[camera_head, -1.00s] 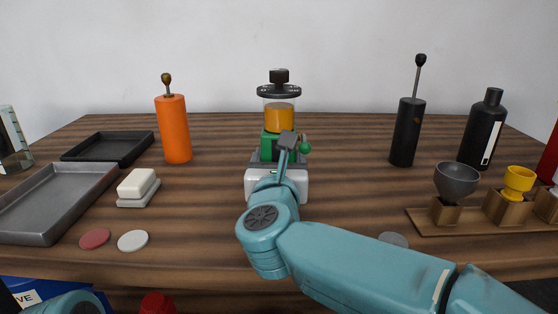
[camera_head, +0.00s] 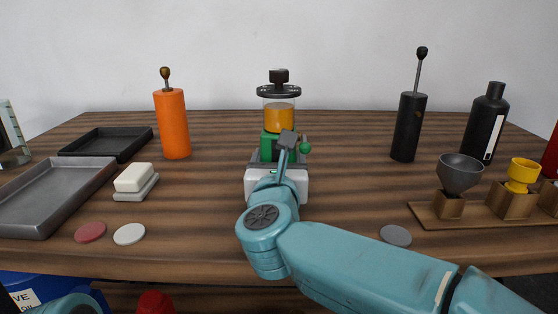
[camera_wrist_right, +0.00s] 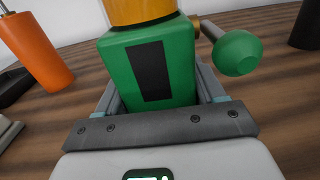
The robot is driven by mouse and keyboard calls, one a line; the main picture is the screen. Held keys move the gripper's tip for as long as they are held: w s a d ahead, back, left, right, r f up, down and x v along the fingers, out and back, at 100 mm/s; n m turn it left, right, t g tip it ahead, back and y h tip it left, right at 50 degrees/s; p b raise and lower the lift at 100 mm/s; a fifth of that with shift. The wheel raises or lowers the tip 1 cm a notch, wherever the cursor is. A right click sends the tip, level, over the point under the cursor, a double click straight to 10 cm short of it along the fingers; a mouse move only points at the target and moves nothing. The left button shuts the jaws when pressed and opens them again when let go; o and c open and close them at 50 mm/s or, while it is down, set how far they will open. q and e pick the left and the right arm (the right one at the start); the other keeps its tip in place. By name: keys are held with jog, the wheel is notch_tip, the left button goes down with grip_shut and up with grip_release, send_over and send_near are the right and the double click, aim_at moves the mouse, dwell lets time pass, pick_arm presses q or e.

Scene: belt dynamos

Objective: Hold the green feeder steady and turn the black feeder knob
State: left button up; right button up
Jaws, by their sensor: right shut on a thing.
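The green feeder (camera_head: 270,140) stands upright in the middle of the table, with an amber-filled clear hopper (camera_head: 279,117) on top. The black feeder knob (camera_head: 279,76) sits above the hopper's dark lid, with nothing touching it. My right gripper (camera_wrist_right: 158,88) is shut on the feeder's green body (camera_wrist_right: 185,60), one finger at each side in the right wrist view. In the head view, my right arm partly hides the feeder's lower front. A side handle with a green ball (camera_wrist_right: 237,53) sticks out right of the body. My left gripper is out of view.
An orange mill (camera_head: 173,125) stands left of the feeder and a black mill (camera_head: 408,125) right. Trays (camera_head: 45,235), a soap bar (camera_head: 134,178) and discs lie at left. A wooden rack (camera_head: 425,216) with cups stands at right. Space above the knob is clear.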

pick_arm(q)
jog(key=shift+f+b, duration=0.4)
jog(key=shift+b, duration=0.05)
dwell(1.1)
